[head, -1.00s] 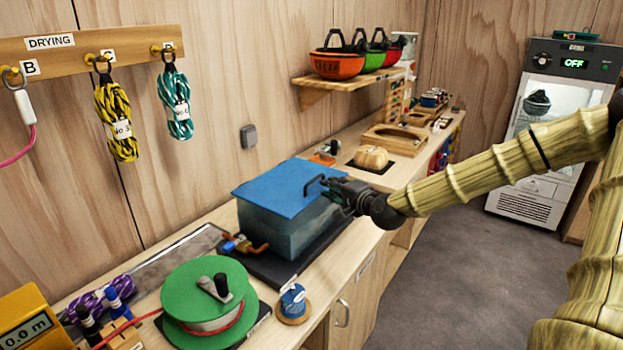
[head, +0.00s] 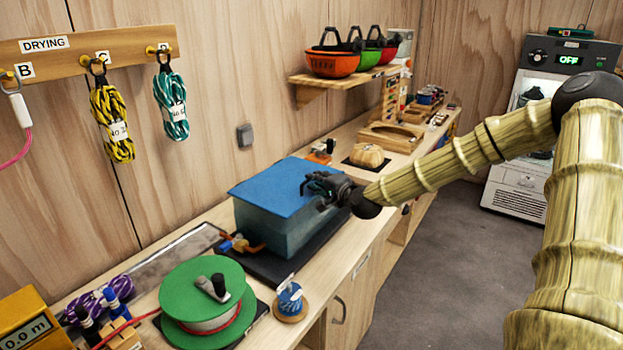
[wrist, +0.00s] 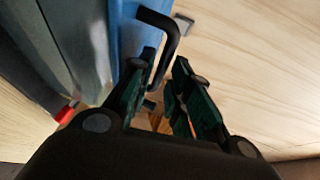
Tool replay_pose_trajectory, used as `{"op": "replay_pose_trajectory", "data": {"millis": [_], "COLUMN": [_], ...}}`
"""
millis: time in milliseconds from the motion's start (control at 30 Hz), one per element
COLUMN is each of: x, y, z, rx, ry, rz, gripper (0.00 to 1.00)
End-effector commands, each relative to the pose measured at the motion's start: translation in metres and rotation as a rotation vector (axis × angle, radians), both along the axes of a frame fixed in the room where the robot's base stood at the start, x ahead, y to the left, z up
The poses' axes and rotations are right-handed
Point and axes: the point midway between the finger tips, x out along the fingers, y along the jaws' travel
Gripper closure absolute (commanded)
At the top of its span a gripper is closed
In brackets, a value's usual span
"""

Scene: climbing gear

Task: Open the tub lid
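The tub (head: 292,235) is a see-through grey-blue box on a dark mat on the bench. Its flat blue lid (head: 270,188) lies on top, with no clear gap under it. My gripper (head: 312,184) is at the lid's right-hand edge, over the handle, and hides most of it in the head view. In the wrist view the black bar handle (wrist: 169,38) stands out from the blue lid (wrist: 130,28). My gripper (wrist: 166,62) is open there, its two fingers apart with the handle's lower part running down between their tips. I cannot tell whether either finger touches it.
Floor to the right is clear.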

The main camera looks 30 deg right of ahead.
Motion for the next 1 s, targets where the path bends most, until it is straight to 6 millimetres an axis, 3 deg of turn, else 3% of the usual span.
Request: {"op": "replay_pose_trajectory", "data": {"millis": [400, 867, 1000], "x": [0.027, 0.032, 0.032], "y": [0.000, 0.000, 0.000], "z": [-0.005, -0.006, -0.006], "rx": [-0.001, 0.001, 0.001], "ry": [0.001, 0.000, 0.000], "rz": [0.000, 0.000, 0.000], "gripper": [0.81, 0.81, 1.00]}}
